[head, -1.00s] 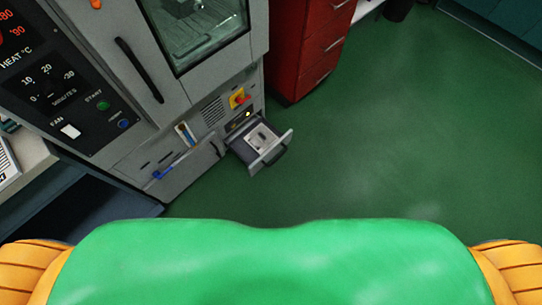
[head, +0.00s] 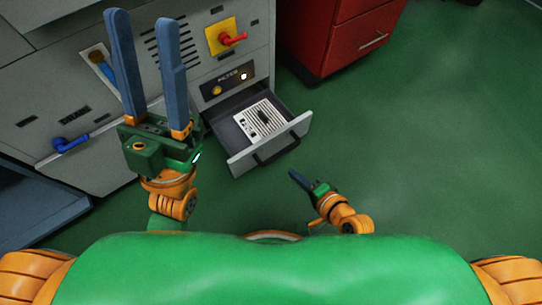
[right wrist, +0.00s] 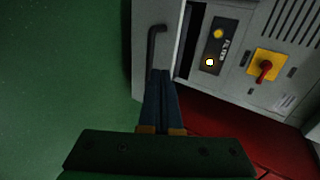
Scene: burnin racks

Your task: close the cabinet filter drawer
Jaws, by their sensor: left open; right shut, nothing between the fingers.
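The filter drawer (head: 277,153) stands pulled out of the lower front of the grey cabinet (head: 85,85), with a pale slotted filter piece (head: 262,121) inside. Its dark bar handle shows on the front panel, and the drawer front (right wrist: 155,25) also shows in the right wrist view. My left gripper (head: 142,55) is open and empty, pointing up in front of the cabinet, left of the drawer. My right gripper (head: 294,175) is shut and empty, just in front of the drawer's face. In the right wrist view its fingertips (right wrist: 160,75) overlap the handle's lower end; contact cannot be told.
Above the drawer are a filter panel (head: 228,82) with two lights and a red switch on a yellow plate (head: 222,38). A blue-handled lever (head: 70,144) sticks out at left. A red drawer unit (head: 335,35) stands at right. The green floor (head: 430,150) is open.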

